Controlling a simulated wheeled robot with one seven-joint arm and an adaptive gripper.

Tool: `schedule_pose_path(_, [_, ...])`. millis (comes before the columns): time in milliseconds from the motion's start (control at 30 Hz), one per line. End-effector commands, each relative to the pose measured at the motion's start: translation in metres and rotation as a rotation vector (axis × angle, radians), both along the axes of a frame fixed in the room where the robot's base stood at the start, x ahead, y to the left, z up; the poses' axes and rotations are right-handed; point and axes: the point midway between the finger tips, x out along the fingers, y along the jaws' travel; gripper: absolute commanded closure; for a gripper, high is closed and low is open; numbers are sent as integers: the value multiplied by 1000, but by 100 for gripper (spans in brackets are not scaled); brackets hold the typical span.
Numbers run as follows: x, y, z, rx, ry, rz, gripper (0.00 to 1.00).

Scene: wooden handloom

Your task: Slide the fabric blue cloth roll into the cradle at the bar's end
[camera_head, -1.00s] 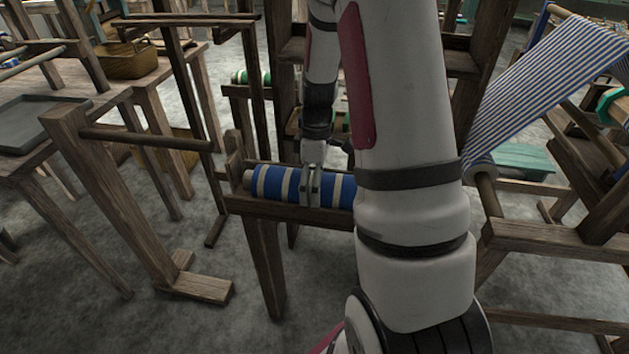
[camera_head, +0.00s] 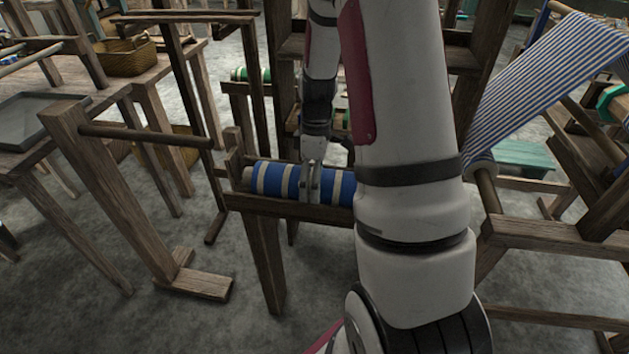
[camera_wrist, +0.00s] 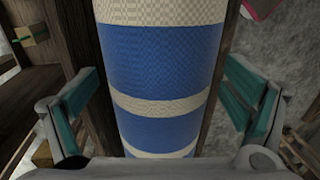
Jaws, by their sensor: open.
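The blue cloth roll (camera_head: 272,178), blue with cream bands, lies along a wooden rack (camera_head: 275,205) in the head view. My arm hides its right end. My gripper (camera_head: 309,198) is over the roll, right of its visible middle, with its fingers pointing down. In the wrist view the roll (camera_wrist: 160,70) runs up the middle between the two teal-padded fingers of my gripper (camera_wrist: 165,110). The fingers stand apart with gaps on both sides of the roll. A wooden bar (camera_head: 147,138) with a bare end sticks out from a post to the left of the rack.
A slanted post with a foot (camera_head: 196,287) stands at left. A table with a grey tray (camera_head: 35,118) and a basket (camera_head: 127,60) is behind it. A loom with striped cloth (camera_head: 545,80) stands at right. The floor in front of the rack is clear.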

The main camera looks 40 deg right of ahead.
Motion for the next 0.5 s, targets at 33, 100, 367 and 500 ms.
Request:
schedule_pose_path(33, [1,-1,3,-1,-2,0,6])
schedule_pose_path(100, [2,-1,11,-1,-3,0,6])
schedule_pose_path(367, [5,-7,60,-4,-5,0,6])
schedule_pose_path(500, [8,-9,87,-3,-5,-1,6])
